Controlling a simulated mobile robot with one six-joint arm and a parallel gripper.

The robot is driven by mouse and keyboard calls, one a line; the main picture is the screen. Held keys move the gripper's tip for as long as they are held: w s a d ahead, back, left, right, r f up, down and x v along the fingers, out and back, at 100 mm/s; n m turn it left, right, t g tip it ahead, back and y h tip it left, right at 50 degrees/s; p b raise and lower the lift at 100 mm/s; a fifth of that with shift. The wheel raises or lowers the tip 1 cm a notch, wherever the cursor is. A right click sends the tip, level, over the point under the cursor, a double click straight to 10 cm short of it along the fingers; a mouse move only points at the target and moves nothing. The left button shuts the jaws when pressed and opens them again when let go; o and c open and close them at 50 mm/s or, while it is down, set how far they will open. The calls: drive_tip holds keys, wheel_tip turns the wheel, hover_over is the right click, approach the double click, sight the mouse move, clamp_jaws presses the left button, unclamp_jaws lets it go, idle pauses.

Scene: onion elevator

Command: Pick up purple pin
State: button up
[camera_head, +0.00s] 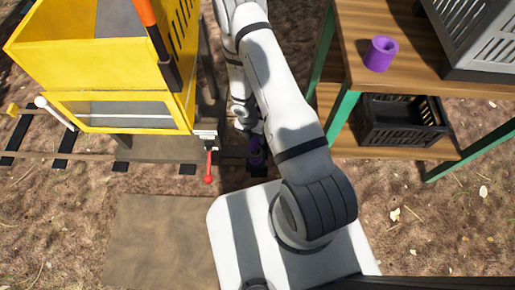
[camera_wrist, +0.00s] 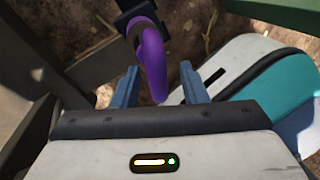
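The purple pin (camera_wrist: 152,62) shows in the wrist view as a curved purple loop hanging from a dark bracket (camera_wrist: 136,14). My gripper (camera_wrist: 159,70) is open, with one blue finger on each side of the pin's lower part. Gaps show between the pin and both fingers, and I cannot tell how deep it sits between them. In the head view a bit of purple (camera_head: 257,152) shows beside my arm, low by the yellow machine. My gripper is mostly hidden there.
A yellow machine (camera_head: 118,110) with a red-tipped lever (camera_head: 208,170) stands left of my arm. At right is a wooden table (camera_head: 400,85) with green legs, holding a purple ring-like cylinder (camera_head: 381,54) and a grey crate (camera_head: 480,45). A black crate (camera_head: 400,137) sits on its lower shelf.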

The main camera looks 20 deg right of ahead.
drive_tip(key=shift+s+d+f, duration=0.1)
drive_tip(key=shift+f, duration=0.55)
drive_tip(key=shift+c, duration=0.2)
clamp_jaws()
drive_tip(key=shift+r, duration=0.1)
idle(0.6)
